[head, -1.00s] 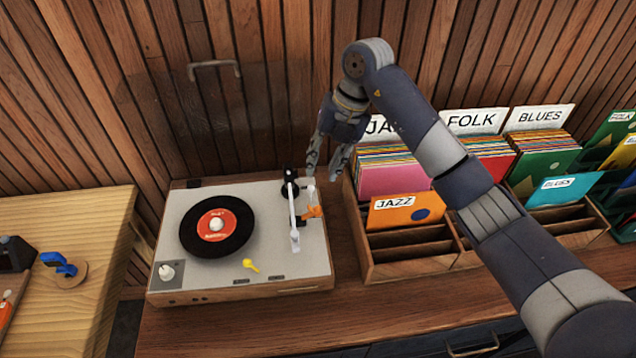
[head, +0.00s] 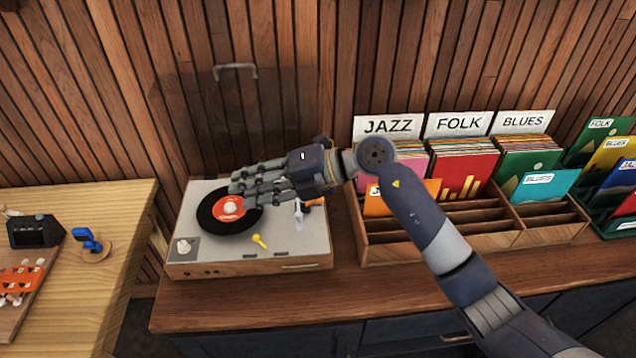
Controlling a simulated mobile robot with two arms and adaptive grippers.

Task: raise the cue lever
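The turntable (head: 190,225) stands on the wooden counter with a black record (head: 208,222) with a red label on it. My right gripper (head: 235,187) is above the platter's far right part, fingers pointing left, covering part of the record and most of the tonearm. Only the tonearm's front end (head: 298,215) shows. A small orange lever-like part (head: 315,202) shows just below the gripper's wrist, partly hidden. A yellow lever (head: 259,241) lies near the deck's front. I cannot tell which part is the cue lever. The fingers overlap, so their opening is unclear. My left gripper is not in view.
A wooden record crate (head: 400,255) with jazz, folk and blues sections stands close at the right. Green racks (head: 617,222) stand beyond it. A separate light wooden table (head: 105,270) is at the left. The slatted wall is behind.

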